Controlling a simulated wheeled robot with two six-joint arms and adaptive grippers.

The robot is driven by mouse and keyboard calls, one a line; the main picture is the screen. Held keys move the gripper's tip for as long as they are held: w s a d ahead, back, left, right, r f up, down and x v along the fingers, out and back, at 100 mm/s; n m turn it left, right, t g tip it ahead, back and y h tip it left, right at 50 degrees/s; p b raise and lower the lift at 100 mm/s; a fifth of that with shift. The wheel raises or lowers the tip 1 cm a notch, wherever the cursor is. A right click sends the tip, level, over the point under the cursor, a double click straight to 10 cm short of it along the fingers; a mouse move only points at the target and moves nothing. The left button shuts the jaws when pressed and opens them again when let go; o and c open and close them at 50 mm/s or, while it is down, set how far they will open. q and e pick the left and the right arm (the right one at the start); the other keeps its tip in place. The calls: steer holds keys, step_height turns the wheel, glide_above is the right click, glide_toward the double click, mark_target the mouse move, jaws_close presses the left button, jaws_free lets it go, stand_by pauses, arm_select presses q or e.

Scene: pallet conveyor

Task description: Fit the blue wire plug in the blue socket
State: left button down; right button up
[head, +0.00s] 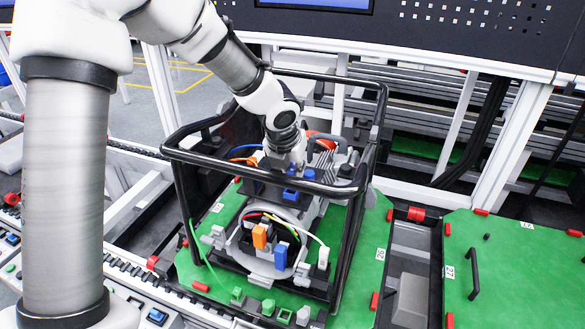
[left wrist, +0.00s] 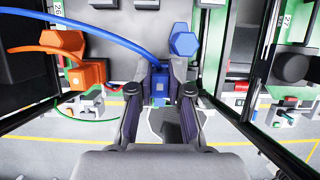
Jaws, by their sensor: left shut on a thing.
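My left gripper (left wrist: 160,77) is shut on the blue wire plug (left wrist: 160,92), which sits between its two fingers in the left wrist view. A blue wire (left wrist: 95,19) arcs from the plug to the left. A blue six-sided part (left wrist: 183,41) stands just beyond the right finger; I cannot tell whether it belongs to the blue socket. In the head view the gripper (head: 291,172) points down inside the black frame, with blue parts (head: 290,194) at its fingertips. The frame bar partly hides them, and I cannot tell whether plug and socket touch. My right gripper is not in view.
A black tubular frame (head: 180,200) surrounds the workpiece on a green pallet (head: 372,250). An orange plug (left wrist: 90,73) with an orange wire is beside the gripper. Orange (head: 259,236), blue (head: 281,256) and white (head: 323,258) connectors stand at the front. Another green pallet (head: 520,270) lies right.

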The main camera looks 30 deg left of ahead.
arm_select(q)
steer(key=shift+s, duration=0.15)
steer(key=shift+f, duration=0.1)
steer(key=shift+f, duration=0.35)
steer(key=shift+f+b, duration=0.7)
steer(key=c, duration=1)
jaws_free()
steer(key=shift+r, duration=0.1)
